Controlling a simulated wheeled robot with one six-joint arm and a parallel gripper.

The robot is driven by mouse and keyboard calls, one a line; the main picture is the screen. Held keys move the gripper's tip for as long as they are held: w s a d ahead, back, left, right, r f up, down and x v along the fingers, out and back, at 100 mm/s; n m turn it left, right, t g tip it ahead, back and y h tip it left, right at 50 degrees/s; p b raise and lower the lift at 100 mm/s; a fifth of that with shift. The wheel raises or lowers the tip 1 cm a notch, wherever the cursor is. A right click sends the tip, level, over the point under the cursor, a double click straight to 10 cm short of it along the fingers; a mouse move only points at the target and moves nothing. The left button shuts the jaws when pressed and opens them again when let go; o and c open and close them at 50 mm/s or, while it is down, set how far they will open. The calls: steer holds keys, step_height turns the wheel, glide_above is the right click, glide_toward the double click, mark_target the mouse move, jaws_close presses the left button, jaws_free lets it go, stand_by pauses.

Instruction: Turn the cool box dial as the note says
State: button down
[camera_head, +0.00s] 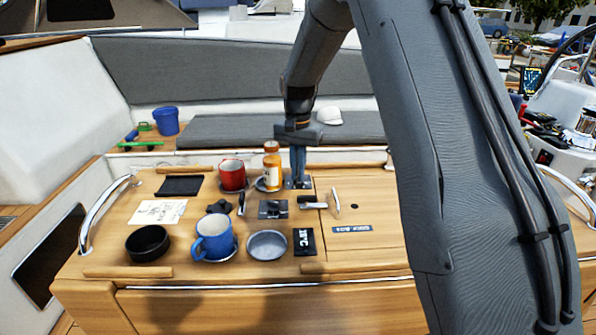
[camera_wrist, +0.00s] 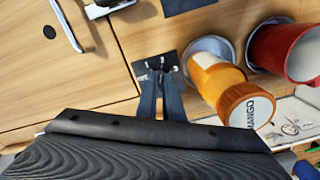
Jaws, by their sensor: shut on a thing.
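My gripper (camera_head: 297,180) reaches down to a small dark plate (camera_head: 306,184) at the back of the wooden table. In the wrist view, my gripper (camera_wrist: 158,76) is shut on the dial on that plate (camera_wrist: 143,68); the fingers hide most of the dial. I cannot read its setting. A white note (camera_head: 158,212) with handwriting lies on the left of the table; its words are too small to read. A label (camera_head: 352,229), apparently "COOL BOX", is on the hatch lid at right. A black card (camera_head: 305,241) with white characters ending in °C lies at the front.
An orange-yellow bottle (camera_head: 272,167) stands close beside my gripper, with a red mug (camera_head: 232,175) further left. A blue mug (camera_head: 213,239), black bowl (camera_head: 148,243) and grey dish (camera_head: 267,245) stand in front. Another switch plate (camera_head: 265,210) is mid-table.

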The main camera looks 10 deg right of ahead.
steer(key=shift+w+r, duration=0.1)
steer(key=c, duration=1.9)
jaws_free()
step_height(320, 180, up, 8)
steer(key=shift+f+b, duration=0.15)
steer(key=shift+b, duration=1)
